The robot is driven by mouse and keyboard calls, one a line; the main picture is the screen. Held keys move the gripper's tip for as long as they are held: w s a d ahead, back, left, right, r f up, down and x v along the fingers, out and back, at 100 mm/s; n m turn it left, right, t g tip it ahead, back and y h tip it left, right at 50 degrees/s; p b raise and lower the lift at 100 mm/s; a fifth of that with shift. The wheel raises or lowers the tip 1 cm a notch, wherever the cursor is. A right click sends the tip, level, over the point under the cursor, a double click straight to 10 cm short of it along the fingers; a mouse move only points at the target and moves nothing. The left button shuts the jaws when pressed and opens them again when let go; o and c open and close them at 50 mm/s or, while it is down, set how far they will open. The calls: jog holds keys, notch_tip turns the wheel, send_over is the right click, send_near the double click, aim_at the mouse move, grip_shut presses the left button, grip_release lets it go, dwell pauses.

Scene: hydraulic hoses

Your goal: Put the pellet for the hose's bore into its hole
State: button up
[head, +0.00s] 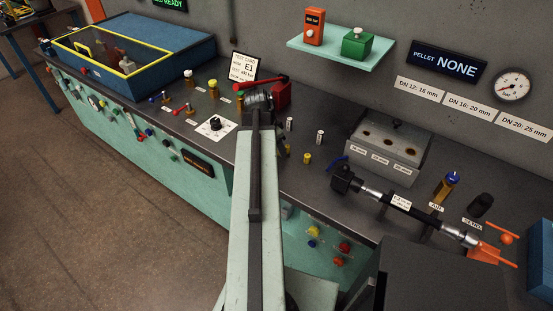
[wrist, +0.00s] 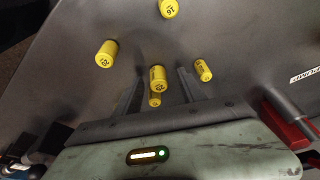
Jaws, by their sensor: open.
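My gripper (wrist: 158,84) is open in the wrist view, its fingers on either side of a yellow pellet (wrist: 157,74) with an unclear number. Another yellow shape (wrist: 155,100) shows just below it. Other yellow pellets, marked 20 (wrist: 106,54) and 16 (wrist: 169,8), lie ahead, with a smaller one (wrist: 203,70) to the right. In the head view my gripper (head: 258,95) is mostly hidden by my arm. Small pellets (head: 307,158) stand right of it. The grey block (head: 378,171) has several dark holes and size labels. The hose (head: 421,213) lies before it; its tag is too small to read.
Wall cards pair DN 12 with 16 mm, DN 16 with 20 mm, DN 20 with 25 mm. A sign (head: 449,61) reads "PELLET NONE". A red-handled part (head: 279,92) stands close to my gripper.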

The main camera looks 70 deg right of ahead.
jog(key=shift+f, duration=0.15)
grip_shut()
dwell(0.4)
notch_tip(320, 180, up, 10)
jog(key=p, duration=1)
jog(key=shift+f, duration=0.1)
